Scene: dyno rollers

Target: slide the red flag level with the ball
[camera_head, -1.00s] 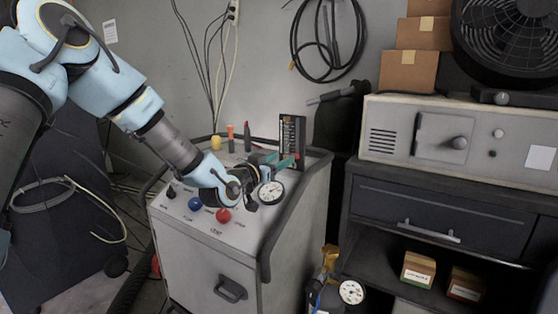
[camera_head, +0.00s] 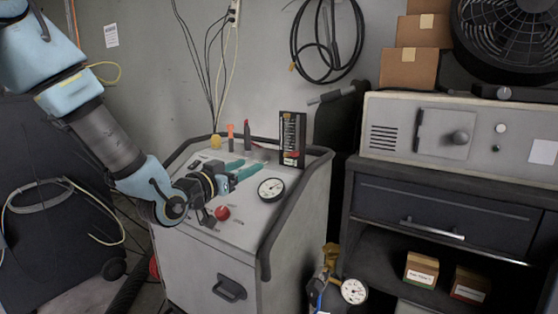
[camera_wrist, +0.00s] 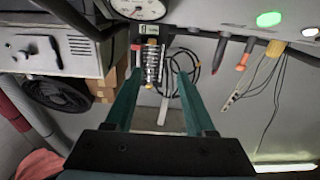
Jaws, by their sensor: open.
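A black upright panel (camera_head: 292,138) with a clear, marked tube stands at the back of the grey cart's top. In the wrist view the panel's tube (camera_wrist: 152,66) appears upside down between my fingers, beyond them. The red flag and the ball are too small to make out surely; a small orange-yellow spot shows on the tube. My gripper (camera_head: 248,168) has teal fingers, is open and empty, and is left of and in front of the panel, apart from it. The open fingers also show in the wrist view (camera_wrist: 161,76).
The grey cart (camera_head: 205,262) carries a round dial gauge (camera_head: 271,189), a red knob (camera_head: 222,213) and upright markers (camera_head: 247,135) left of the panel. A black rail edges its top. A dark cabinet (camera_head: 440,212) stands at right.

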